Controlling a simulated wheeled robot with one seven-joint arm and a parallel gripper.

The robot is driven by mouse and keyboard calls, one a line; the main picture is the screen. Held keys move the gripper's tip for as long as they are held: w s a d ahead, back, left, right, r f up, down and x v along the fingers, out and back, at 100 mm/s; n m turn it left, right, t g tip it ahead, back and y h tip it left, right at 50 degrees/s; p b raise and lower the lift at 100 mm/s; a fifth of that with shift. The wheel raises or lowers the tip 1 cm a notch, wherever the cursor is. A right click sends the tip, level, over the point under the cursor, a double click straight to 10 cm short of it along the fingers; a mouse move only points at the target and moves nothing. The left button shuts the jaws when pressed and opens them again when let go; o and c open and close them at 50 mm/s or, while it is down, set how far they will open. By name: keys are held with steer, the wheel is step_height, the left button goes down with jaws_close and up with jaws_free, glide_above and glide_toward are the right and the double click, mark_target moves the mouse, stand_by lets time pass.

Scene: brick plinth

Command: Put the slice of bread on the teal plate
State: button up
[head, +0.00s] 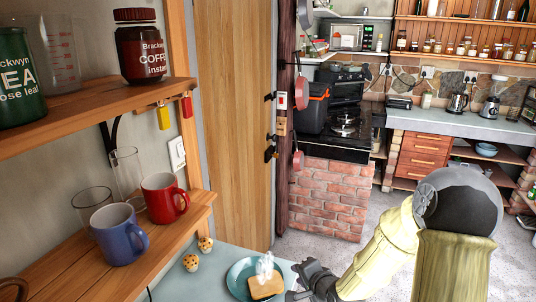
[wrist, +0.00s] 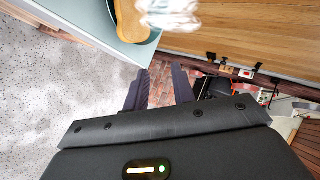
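The slice of bread (head: 266,288) is tan with a browner edge. It appears to lie on the right part of the teal plate (head: 234,280), at the bottom of the head view. The bread (wrist: 131,22) and the plate's rim (wrist: 154,38) also show at the top of the wrist view. A whitish, see-through thing (head: 264,266) stands at or on the bread; I cannot tell what it is. My gripper (head: 312,279) is just right of the plate, apart from the bread. In the wrist view its fingers (wrist: 160,88) are apart with nothing between them.
The plate is on a pale blue-green counter (head: 212,264) with two muffins (head: 198,252) at its back left. A wooden shelf (head: 170,232) with a blue mug (head: 118,236), a red mug (head: 164,198) and glasses overhangs the left. Open floor (head: 378,225) is to the right.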

steer(key=s+d+r+n+g+h, duration=0.2)
steer(key=s+n, duration=0.3)
steer(key=s, duration=0.3)
steer(key=s+d+r+n+g+h, duration=0.2)
steer(key=s+d+n+g, duration=0.2)
steer(key=s, duration=0.5)
steer(key=shift+s+d+r+n+g+h, duration=0.2)
steer(key=shift+s+d+n+g+h, duration=0.1)
steer(key=shift+n+g, duration=0.55)
steer(key=shift+w, duration=0.2)
